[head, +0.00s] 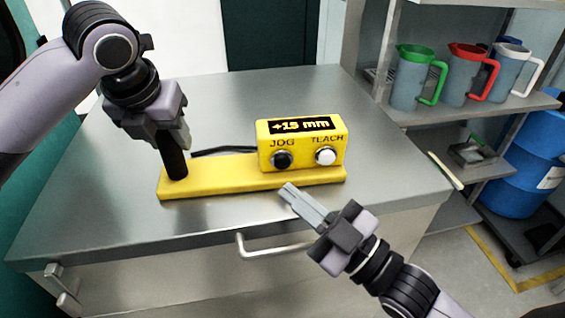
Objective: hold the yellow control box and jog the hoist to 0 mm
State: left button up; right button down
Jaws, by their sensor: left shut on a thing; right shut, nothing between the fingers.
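The yellow control box (300,155) stands on a yellow base bar (225,178) on the steel cabinet top. Its display (300,125) reads "+15 mm". A black button (282,159) sits under the word JOG and a white button (325,156) under TEACH. A black upright handle (173,158) rises from the left end of the bar. My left gripper (178,142) is shut on this handle. My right gripper (292,192) is shut and empty, its fingertips in front of the box, just below the black button in the picture.
The steel cabinet top (225,100) is clear around the bar, with a handle (272,247) on its front. A black cable (222,149) runs behind the bar. At right, a shelf (470,117) holds jugs with green (417,78), red (468,75) and white handles (508,73). Blue drums (530,165) stand beyond.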

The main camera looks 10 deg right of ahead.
jog(key=shift+s+a+r+m+t+h, duration=0.15)
jog(key=shift+s+m+h, duration=0.25)
jog(key=shift+s, duration=0.55)
jog(key=shift+s+a+m+t+h, duration=0.2)
jog(key=shift+s+h, duration=0.25)
jog(key=shift+s, duration=0.45)
jog(key=shift+s+a+r+m+t+h, duration=0.1)
jog(key=shift+s+m+t+h, duration=0.25)
jog(key=shift+s, duration=0.6)
jog(key=shift+w, duration=0.1)
send_near(282, 161)
jog(key=shift+w+a+r, duration=0.35)
jog(key=shift+w+a, duration=0.25)
jog(key=shift+a, duration=0.15)
jog(key=shift+w+a+r, duration=0.3)
jog(key=shift+w+a, duration=0.25)
jog(key=shift+a, duration=0.25)
jog(key=shift+w+a+r, duration=0.35)
jog(key=shift+w+a, duration=0.25)
jog(key=shift+a, duration=0.15)
jog(key=shift+w, duration=0.1)
jog(key=shift+w, duration=0.35)
jog(key=shift+w, duration=0.15)
